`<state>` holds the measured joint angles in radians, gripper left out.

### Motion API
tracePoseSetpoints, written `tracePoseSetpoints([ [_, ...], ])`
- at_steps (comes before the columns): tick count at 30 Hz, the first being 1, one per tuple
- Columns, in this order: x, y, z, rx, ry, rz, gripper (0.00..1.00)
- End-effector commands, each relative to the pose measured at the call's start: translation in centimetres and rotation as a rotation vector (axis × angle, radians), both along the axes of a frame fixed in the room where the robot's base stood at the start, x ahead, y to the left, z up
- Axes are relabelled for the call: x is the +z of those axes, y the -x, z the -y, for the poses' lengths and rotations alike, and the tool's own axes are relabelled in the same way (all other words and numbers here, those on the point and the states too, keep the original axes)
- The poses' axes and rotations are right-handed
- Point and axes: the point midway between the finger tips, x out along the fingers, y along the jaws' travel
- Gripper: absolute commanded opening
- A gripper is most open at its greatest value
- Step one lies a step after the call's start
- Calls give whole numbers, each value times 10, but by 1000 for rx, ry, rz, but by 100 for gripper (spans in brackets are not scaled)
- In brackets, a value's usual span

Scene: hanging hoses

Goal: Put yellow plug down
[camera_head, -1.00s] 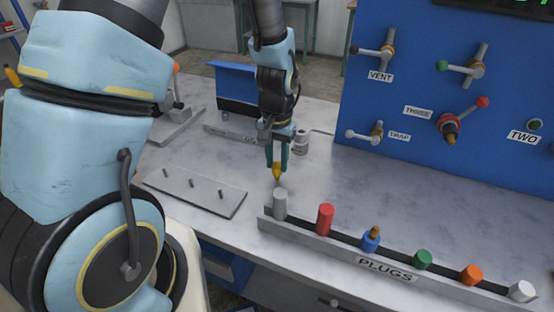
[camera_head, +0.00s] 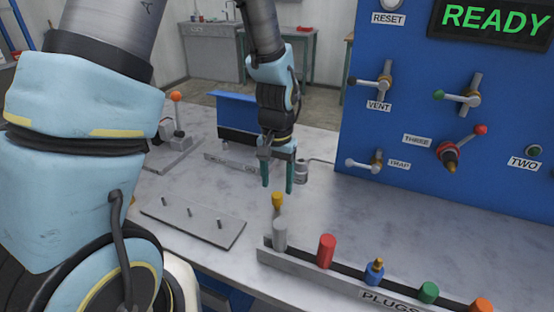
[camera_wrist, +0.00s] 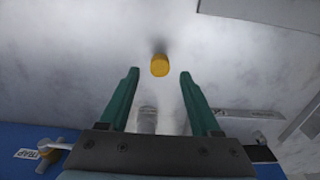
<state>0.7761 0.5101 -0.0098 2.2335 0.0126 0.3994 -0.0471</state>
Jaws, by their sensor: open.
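The yellow plug (camera_head: 277,200) stands on the light bench top (camera_head: 340,215), just behind the grey plug (camera_head: 280,235) at the left end of the plug rack. In the wrist view the yellow plug (camera_wrist: 160,66) shows from above, close to the line between my fingertips, with bare bench around it. My gripper (camera_head: 277,188) is open, fingers pointing down, just above the plug and apart from it. The two green fingers (camera_wrist: 159,76) hold nothing. The plug's lower end is partly hidden by the grey plug in the head view.
The rack (camera_head: 345,287) labelled PLUGS holds grey, red (camera_head: 326,250), blue (camera_head: 375,272), green and orange plugs. A grey plate with pegs (camera_head: 193,215) lies left. A small grey canister (camera_head: 301,172) stands behind my gripper. The blue panel (camera_head: 410,130) with valves and a READY display rises at right.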

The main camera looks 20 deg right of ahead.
Motion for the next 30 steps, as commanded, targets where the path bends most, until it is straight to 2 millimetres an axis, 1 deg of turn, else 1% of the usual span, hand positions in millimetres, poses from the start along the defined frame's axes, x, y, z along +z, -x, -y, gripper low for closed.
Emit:
tracePoseSetpoints([
  [6,42,-1,1,0,5,6,64],
  [12,73,-1,1,0,3,3,64],
  [16,85,0,1,0,2,2,64],
  [23,90,-1,-2,6,1,1,64],
  [26,90,-9,-21,53,7,7,64],
  [29,90,-23,-63,154,20,24,64],
  [30,90,-28,-84,205,27,32,64],
])
